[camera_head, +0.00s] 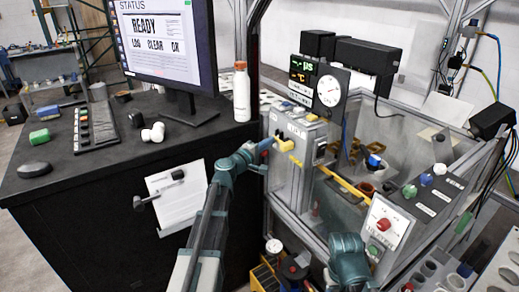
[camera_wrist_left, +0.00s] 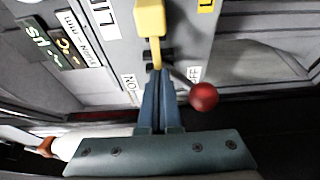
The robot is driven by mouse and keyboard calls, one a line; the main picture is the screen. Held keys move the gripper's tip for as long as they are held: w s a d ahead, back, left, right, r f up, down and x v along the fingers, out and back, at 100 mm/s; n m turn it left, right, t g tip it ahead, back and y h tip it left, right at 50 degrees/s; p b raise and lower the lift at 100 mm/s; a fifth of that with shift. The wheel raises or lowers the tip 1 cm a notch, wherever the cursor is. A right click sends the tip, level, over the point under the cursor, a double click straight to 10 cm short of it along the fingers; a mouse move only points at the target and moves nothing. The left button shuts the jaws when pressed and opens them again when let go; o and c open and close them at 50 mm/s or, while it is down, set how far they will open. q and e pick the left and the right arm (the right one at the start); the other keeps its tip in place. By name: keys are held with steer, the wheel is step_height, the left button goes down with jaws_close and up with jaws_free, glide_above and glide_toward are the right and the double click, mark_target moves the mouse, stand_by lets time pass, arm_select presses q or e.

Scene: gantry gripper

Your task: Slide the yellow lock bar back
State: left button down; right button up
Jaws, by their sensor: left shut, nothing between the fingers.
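A yellow bar piece (camera_head: 286,145) sits on the front of the grey control box (camera_head: 299,131), taken here as the lock bar. In the left wrist view it is a yellow block with a narrow stem (camera_wrist_left: 150,18). My left gripper (camera_head: 269,143) is shut and empty. Its blue fingertips (camera_wrist_left: 157,75) are close to the stem's near end; I cannot tell whether they touch. A red ball knob (camera_wrist_left: 203,96) on a lever stands just right of the fingers, by an OFF label. My right gripper is not visible; only a teal part of my right arm (camera_head: 348,262) shows.
A longer yellow strip (camera_head: 343,185) runs along the enclosure's front edge. A white bottle (camera_head: 241,92) and a monitor (camera_head: 165,45) stand on the black desk to the left. A panel with red and green buttons (camera_head: 386,224) is at right.

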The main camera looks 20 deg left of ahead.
mark_target(289, 148)
arm_select(q)
steer(key=s+d, duration=0.2)
steer(key=d, duration=0.1)
steer(key=shift+s+d, duration=0.1)
steer(key=shift+s, duration=0.25)
steer(key=s+d, duration=0.1)
steer(key=d, duration=0.1)
steer(key=s+d, duration=0.2)
steer(key=shift+s, duration=0.1)
steer(key=shift+a, duration=0.15)
steer(key=shift+w, duration=0.2)
